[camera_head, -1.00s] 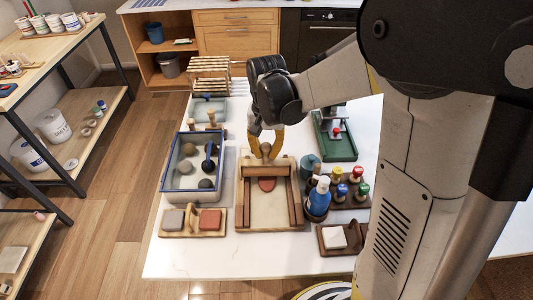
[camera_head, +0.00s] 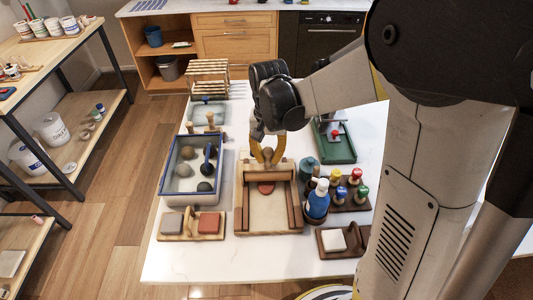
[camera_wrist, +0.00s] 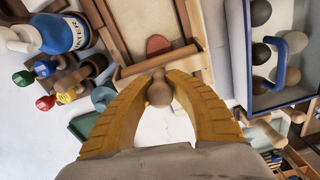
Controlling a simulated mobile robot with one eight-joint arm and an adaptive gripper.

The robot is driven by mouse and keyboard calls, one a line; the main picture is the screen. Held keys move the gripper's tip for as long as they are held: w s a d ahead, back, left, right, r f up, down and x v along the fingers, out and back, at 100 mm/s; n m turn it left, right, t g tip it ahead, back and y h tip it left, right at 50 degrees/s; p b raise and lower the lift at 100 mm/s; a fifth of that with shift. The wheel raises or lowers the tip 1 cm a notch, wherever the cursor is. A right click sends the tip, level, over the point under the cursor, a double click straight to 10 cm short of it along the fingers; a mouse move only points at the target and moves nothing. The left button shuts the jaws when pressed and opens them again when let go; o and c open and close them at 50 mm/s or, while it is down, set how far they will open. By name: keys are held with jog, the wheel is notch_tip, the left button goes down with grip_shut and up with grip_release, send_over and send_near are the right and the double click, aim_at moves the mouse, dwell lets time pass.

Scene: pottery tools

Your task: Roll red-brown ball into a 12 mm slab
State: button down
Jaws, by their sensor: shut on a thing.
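The red-brown clay (camera_head: 266,188) lies as a flattened piece on the wooden rolling board (camera_head: 268,212), between its two side rails. It also shows in the wrist view (camera_wrist: 158,44), partly hidden by the wooden roller frame (camera_wrist: 155,64). The roller frame (camera_head: 284,174) spans the board just behind the clay, and whether it touches the clay I cannot tell. My gripper (camera_head: 266,160) is shut on the rounded wooden knob (camera_wrist: 160,91) of the roller frame, with its yellow fingers on either side.
A blue-rimmed tub (camera_head: 167,190) with clay balls stands left of the board. A blue-and-white water bottle (camera_head: 317,199) and several colour-topped stamps (camera_head: 355,178) stand close on the right. A wooden stand with two blocks (camera_head: 191,225) is front left. A green tray (camera_head: 337,148) is back right.

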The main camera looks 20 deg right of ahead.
aim_at(266, 152)
jog(key=shift+a, duration=0.1)
jog(key=shift+s+a+f, duration=0.15)
jog(key=shift+s+a, duration=0.2)
jog(key=shift+s, duration=0.1)
jog(key=shift+w+a+r, duration=0.1)
jog(key=shift+r, duration=0.3)
notch_tip(266, 152, up, 6)
jog(key=p, duration=0.4)
jog(key=shift+f+p, duration=0.1)
jog(key=shift+p, duration=0.2)
jog(key=shift+f, duration=0.1)
